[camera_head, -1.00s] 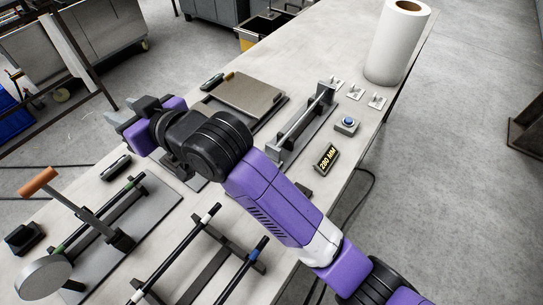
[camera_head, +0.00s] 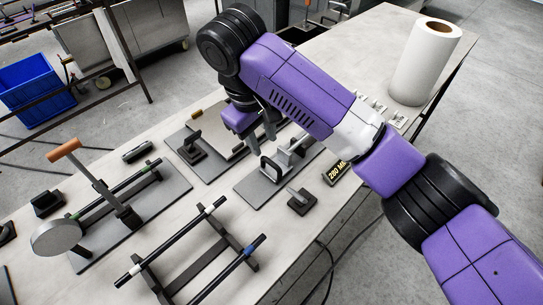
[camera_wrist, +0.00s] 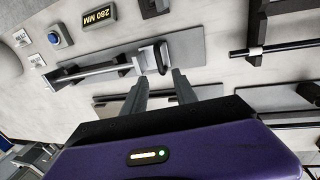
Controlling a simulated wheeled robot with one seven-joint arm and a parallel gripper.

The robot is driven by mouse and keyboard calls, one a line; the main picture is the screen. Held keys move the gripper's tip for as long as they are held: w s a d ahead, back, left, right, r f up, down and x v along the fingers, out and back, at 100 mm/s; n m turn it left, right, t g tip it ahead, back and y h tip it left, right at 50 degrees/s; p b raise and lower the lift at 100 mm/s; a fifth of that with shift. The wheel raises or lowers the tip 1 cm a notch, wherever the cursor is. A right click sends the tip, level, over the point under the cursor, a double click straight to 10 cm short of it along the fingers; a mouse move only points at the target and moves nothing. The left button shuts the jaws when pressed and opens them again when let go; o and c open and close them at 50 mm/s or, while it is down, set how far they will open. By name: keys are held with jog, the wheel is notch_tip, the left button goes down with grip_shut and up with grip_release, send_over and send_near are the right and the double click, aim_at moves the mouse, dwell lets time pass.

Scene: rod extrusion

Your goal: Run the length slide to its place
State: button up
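The length slide (camera_wrist: 147,60), a grey block with a black loop handle, sits at one end of the rail (camera_wrist: 98,72) in the wrist view. It also shows in the head view (camera_head: 271,168), at the rail's near end. An upright end stop (camera_wrist: 68,72) stands at the rail's other end. My gripper (camera_wrist: 159,77) is open, its two fingers apart with nothing between them. Its fingertips point toward the slide's handle and appear just short of it. In the head view my gripper (camera_head: 258,132) hangs behind the slide, and my arm hides much of the rail.
A display (camera_head: 338,172) reads 280 MM beside the rail plate. A blue button (camera_wrist: 57,37) is near it. A small black fixture (camera_head: 301,201) stands close to the slide. A rod rack (camera_head: 190,255), a lever tool (camera_head: 97,185) and a paper roll (camera_head: 424,62) share the table.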

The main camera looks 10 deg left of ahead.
aim_at(269, 161)
jog(key=shift+w+d+f+p, duration=0.15)
jog(key=shift+w+f, duration=0.05)
jog(key=shift+f, duration=1.05)
jog(key=shift+w+d+f+p, duration=0.1)
jog(key=shift+w+d+f, duration=0.1)
jog(key=shift+f, duration=1.05)
jog(key=shift+w+d+f+p, duration=0.15)
jog(key=shift+f, duration=1.1)
grip_shut()
